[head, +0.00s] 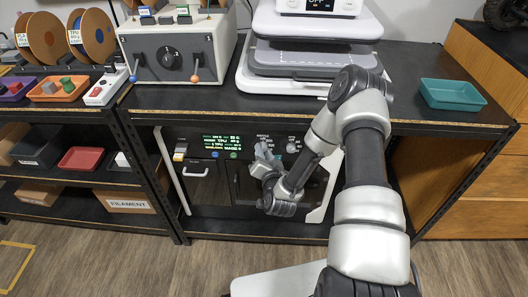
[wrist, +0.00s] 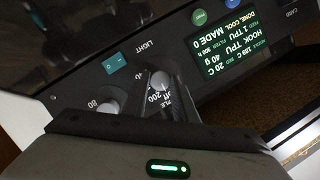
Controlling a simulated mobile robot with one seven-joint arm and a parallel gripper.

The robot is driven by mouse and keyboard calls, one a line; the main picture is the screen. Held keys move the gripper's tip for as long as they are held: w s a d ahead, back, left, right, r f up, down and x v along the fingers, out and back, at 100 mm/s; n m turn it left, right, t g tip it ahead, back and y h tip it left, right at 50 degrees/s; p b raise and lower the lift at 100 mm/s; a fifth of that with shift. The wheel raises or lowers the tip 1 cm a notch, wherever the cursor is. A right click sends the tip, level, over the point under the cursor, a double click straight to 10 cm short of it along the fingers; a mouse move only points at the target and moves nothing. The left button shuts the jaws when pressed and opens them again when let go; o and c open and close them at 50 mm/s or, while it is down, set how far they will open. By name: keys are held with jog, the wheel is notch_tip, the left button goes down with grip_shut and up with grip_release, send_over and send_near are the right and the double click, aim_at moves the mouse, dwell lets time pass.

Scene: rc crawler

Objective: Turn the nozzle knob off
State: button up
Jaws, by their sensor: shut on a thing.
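The nozzle knob (wrist: 161,80) is a small pale round knob on the dark front panel of the printer (head: 205,187) under the bench. In the wrist view, upside down, it sits between my fingers, with "OFF" and "200" marked close by. My gripper (head: 263,152) is shut on this knob from the front. In the head view my gripper hides the knob. The knob's exact pointer angle is unclear. The panel's display (wrist: 236,48) is lit with green and white text; one line reads "DONE COOL".
A second pale knob (wrist: 106,104), near an "80" mark, is close beside my gripper. A teal light switch (wrist: 116,63) and a green button (wrist: 199,18) are on the same panel. The bench top (head: 420,112) overhangs the panel above my wrist.

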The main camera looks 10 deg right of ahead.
jog(key=shift+n+h, duration=0.3)
jog(key=shift+n, duration=0.1)
jog(key=o, duration=1)
jog(key=shift+o, duration=0.2)
jog(key=shift+s, duration=0.1)
jog(key=d+p+v, duration=0.1)
jog(key=v, duration=1.6)
jog(key=shift+a+r, duration=0.25)
jog(key=shift+a, duration=0.2)
